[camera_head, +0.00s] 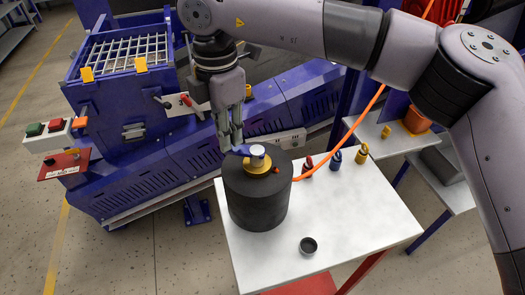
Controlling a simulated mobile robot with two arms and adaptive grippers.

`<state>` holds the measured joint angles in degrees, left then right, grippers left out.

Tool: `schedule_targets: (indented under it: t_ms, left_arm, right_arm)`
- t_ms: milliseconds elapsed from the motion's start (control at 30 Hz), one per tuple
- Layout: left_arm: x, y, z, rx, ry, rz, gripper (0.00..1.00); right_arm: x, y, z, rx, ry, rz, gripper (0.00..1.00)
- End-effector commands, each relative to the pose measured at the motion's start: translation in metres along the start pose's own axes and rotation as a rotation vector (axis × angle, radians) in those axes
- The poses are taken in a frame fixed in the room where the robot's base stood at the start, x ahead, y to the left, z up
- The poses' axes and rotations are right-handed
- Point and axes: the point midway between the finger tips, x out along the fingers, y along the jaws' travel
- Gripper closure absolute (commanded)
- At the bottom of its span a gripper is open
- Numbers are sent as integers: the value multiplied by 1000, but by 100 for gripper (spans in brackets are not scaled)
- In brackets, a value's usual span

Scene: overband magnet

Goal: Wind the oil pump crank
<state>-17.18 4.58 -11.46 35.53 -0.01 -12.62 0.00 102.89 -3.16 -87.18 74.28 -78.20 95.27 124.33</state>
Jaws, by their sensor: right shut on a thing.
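The oil pump is a dark grey drum (257,200) standing upright on a white-topped table. A brass collar (258,168) with a pale cap sits on its top. A small blue crank (240,150) sticks out from the cap to the left. My right gripper (235,145) comes down from above at the drum's top edge, fingers close together, shut on the crank; its fingertips hide part of it. My left gripper is not in view.
An orange hose (345,142) runs from beside the drum up to the right. Red, blue and yellow small items (335,160) stand on the table (355,215) behind, and a small dark cup (308,245) at the front. A blue machine (115,110) with a grid top and a button box (48,134) stand left.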

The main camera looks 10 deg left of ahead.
Motion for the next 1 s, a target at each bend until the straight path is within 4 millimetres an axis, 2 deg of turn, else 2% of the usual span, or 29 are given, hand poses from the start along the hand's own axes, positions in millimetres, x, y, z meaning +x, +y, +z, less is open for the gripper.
schedule_targets:
  t_ms: [233,500,867,1000]
  left_arm:
    - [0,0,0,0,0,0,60]
    - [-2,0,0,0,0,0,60]
    - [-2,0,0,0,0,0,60]
    - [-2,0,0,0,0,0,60]
  right_arm:
    - [3,-1,4,2,-6,-11,100]
    - [4,8,19,4,-6,-12,100]
    - [5,8,20,1,-5,-14,100]
    - [5,10,27,2,-4,-14,100]
